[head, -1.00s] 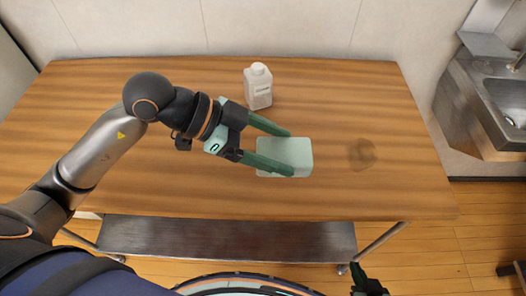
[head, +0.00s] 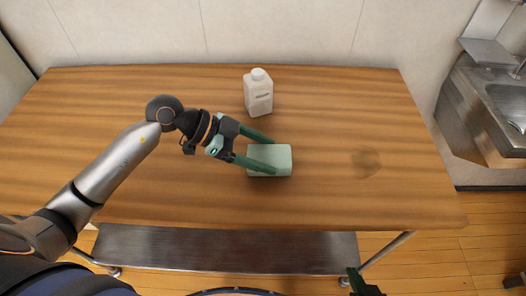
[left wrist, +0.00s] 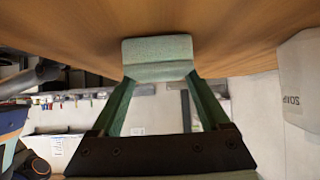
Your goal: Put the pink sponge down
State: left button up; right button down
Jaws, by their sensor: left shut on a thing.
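The sponge (head: 281,158) looks pale green, not pink; no pink sponge is in view. It is a rounded block over the front middle of the wooden table (head: 200,190). My left gripper (head: 268,156) is shut on it, with one finger on each side. The left wrist view shows the sponge (left wrist: 158,58) between the fingertips, close to the table surface; I cannot tell whether it touches. My right gripper (head: 358,282) shows only in part at the bottom edge of the head view, below the table's front edge, and its jaw state is unclear.
A white soap bottle (head: 258,95) stands upright behind the sponge, near the table's back. A dark wet-looking stain (head: 366,162) lies on the tabletop to the right. The table's left and right parts are clear. A metal sink (head: 508,105) stands at the far right.

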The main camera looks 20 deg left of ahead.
pick_arm(q)
jog(key=o, duration=1.2)
jog(key=shift+f, duration=0.15)
jog(key=shift+c, duration=0.2)
jog(key=shift+a+r, duration=0.1)
jog(key=shift+r, duration=0.15)
jog(key=v, duration=1.1)
jog(key=shift+s+a+r, duration=0.15)
jog(key=shift+a, duration=0.2)
